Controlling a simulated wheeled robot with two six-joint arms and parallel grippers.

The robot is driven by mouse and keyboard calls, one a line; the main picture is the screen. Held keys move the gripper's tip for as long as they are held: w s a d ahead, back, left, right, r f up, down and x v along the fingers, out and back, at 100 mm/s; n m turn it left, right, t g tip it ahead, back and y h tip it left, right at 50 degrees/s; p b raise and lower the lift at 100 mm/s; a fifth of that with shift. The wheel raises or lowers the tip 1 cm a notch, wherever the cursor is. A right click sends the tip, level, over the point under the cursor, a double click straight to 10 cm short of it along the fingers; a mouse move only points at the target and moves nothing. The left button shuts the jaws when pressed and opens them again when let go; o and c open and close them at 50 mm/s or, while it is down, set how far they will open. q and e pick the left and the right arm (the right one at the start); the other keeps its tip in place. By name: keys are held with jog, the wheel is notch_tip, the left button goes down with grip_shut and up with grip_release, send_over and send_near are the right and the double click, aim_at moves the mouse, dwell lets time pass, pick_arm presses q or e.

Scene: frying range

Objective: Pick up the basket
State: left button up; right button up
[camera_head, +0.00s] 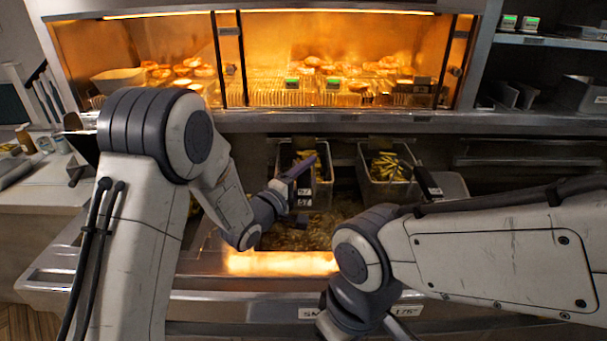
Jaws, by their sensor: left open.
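Two metal fry baskets hang side by side at the back of the fryer. The left basket (325,157) has a dark handle with a number label at its front and holds some fries. The right basket (365,173) holds yellow fries, and its dark handle (428,182) points toward me. My left gripper (298,188) is open at the front of the left basket, close to its handle, and partly covers it. I cannot tell if they touch. My right arm (490,255) reaches in from the right, and its gripper is not visible.
The fryer vat (325,232) with bubbling oil lies below the baskets, its lit front edge toward me. A heated display (330,50) with food stands behind. A steel shelf (545,122) is at the right and a counter (50,190) at the left.

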pick_arm(q)
grip_shut()
dwell(1.4)
jog(key=shift+r, duration=0.1)
